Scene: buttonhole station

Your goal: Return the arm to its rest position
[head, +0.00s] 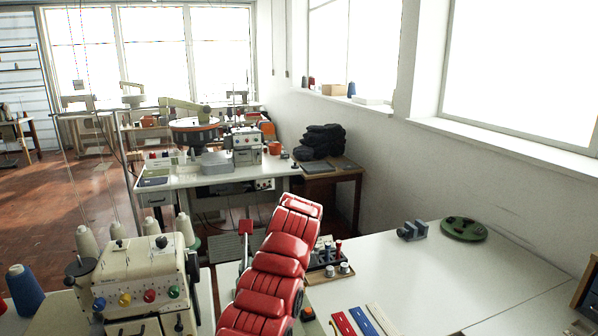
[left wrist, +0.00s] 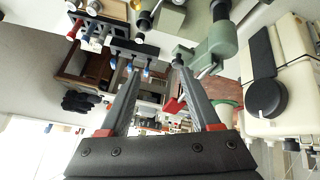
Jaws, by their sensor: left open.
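My left arm (head: 282,260), with red segmented covers, rises from the bottom middle of the head view and reaches up above the tables. Its gripper cannot be made out there, hidden at the far end of the arm. In the left wrist view my left gripper (left wrist: 157,69) is open, its two grey fingers apart with nothing held between them. The wrist view is turned over, with table items along its top. My right gripper is not in view.
A cream sewing machine (head: 140,278) with thread cones stands left of the arm. A tray of spools (head: 326,262) lies just right of it. Red, blue and cream strips (head: 363,320) lie in front. The white table (head: 490,280) is mostly clear at right.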

